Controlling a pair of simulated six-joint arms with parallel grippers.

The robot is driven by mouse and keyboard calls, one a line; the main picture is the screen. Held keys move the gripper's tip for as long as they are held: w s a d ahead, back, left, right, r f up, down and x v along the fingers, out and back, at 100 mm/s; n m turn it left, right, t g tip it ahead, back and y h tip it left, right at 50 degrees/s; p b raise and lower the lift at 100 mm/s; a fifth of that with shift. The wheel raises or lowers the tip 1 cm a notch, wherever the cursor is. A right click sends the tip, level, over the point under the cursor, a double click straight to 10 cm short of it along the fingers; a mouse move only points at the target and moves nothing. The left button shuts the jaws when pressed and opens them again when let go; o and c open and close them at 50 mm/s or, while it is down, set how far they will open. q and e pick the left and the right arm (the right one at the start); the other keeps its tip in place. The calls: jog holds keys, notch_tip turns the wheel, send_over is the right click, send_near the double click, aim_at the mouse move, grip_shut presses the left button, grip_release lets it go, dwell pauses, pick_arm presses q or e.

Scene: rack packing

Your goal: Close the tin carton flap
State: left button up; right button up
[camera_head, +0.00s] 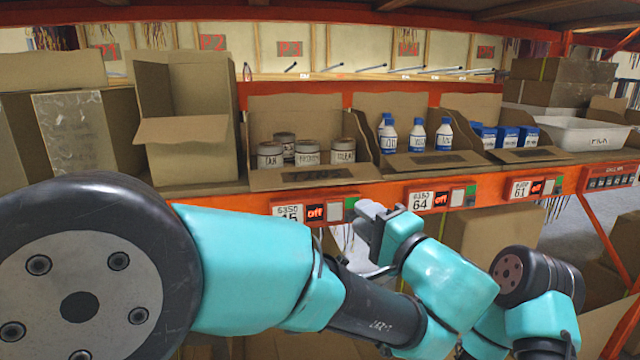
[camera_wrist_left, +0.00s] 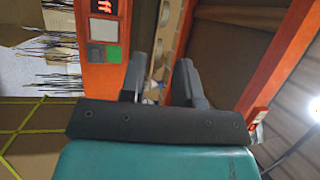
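The tin carton (camera_head: 296,109) is an open brown box on the shelf, left of centre in the head view. My right gripper is not in view.
A carton of white-and-blue bottles (camera_head: 417,138) and one of blue boxes (camera_head: 505,134) stand to the right. A tall open carton (camera_head: 188,108) stands left of the tins. The orange rail (camera_head: 385,195) carries label displays. Space before the rail is clear around my gripper.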

aim_at(323, 185)
pick_arm(q)
jog(key=x, duration=1.3)
jog(key=shift+w+a+r, duration=0.1)
jog(key=shift+w+a, duration=0.15)
jog(key=shift+w, duration=0.05)
jog(key=shift+c, duration=0.4)
grip_shut()
